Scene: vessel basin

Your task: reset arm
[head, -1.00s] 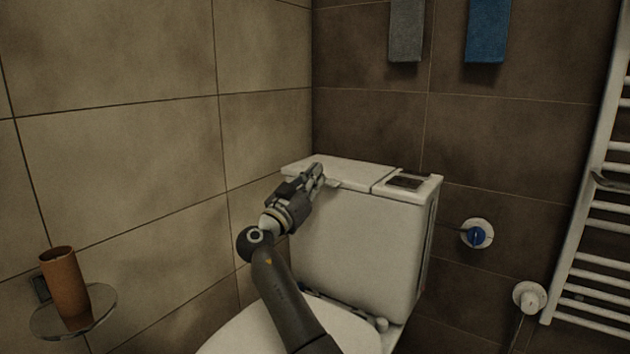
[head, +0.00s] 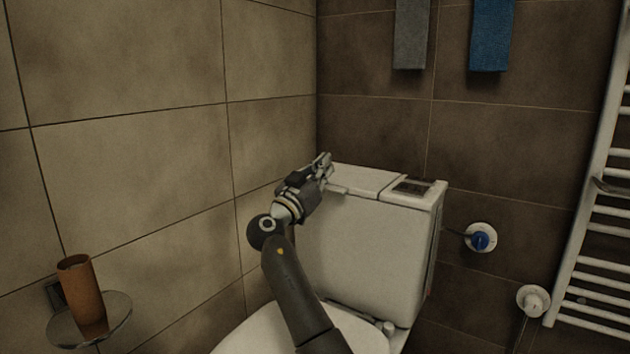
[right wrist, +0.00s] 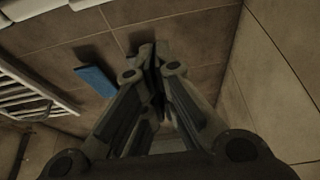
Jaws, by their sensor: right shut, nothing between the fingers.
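My right gripper (head: 324,164) is raised in front of the left end of the white toilet cistern (head: 370,250) in the head view, close to its lid. In the right wrist view its fingers (right wrist: 150,55) meet at the tips, with nothing between them. My right arm reaches up from the bottom of the head view, over the toilet bowl. My left gripper is not in view.
A brown cup (head: 80,290) stands on a round glass shelf (head: 62,328) at the left wall. A grey towel (head: 411,35) and a blue towel (head: 491,35) hang on the back wall. A white towel radiator (head: 600,210) is at the right.

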